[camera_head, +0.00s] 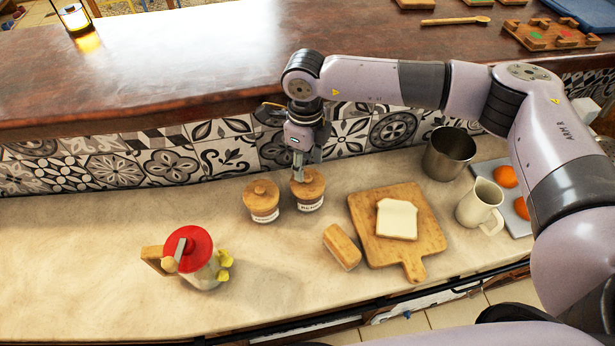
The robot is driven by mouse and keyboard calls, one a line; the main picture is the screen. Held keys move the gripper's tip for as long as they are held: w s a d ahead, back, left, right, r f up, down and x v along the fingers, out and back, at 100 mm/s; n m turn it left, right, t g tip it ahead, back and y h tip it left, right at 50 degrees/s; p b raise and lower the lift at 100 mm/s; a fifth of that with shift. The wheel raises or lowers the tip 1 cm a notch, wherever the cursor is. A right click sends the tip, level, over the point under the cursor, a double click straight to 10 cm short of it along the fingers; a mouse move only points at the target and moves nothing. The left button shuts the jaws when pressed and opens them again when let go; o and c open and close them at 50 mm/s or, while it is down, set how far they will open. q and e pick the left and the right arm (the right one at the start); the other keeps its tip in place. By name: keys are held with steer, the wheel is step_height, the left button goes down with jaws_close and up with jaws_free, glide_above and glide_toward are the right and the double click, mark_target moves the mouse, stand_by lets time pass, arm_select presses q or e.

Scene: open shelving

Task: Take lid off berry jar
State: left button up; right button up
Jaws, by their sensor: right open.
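Two small jars with round wooden lids stand side by side on the pale counter: the left jar (264,213) and the right jar (310,204). Each has a white label, too small to read, so I cannot tell which is the berry jar. Both lids are on: the left lid (260,193) and the right lid (313,187). My right gripper (299,174) points down from above, open, with its fingertips at the knob of the right lid. I cannot tell whether they touch it. My left gripper is out of view.
A red-lidded pitcher (192,262) stands at left. A cutting board (363,207) with a bread slice (396,219), and a bread loaf (342,247), lie to the right. A tiled wall (170,165) rises behind.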

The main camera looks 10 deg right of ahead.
mark_target(308, 176)
steer(key=f+p, duration=0.1)
steer(key=f, duration=0.1)
steer(key=f+p, duration=0.1)
steer(key=f, duration=0.1)
steer(key=shift+w+d+p, duration=0.1)
steer(key=shift+d+p, duration=0.1)
steer(key=shift+p, duration=0.2)
steer(key=shift+f, duration=0.55)
jaws_close()
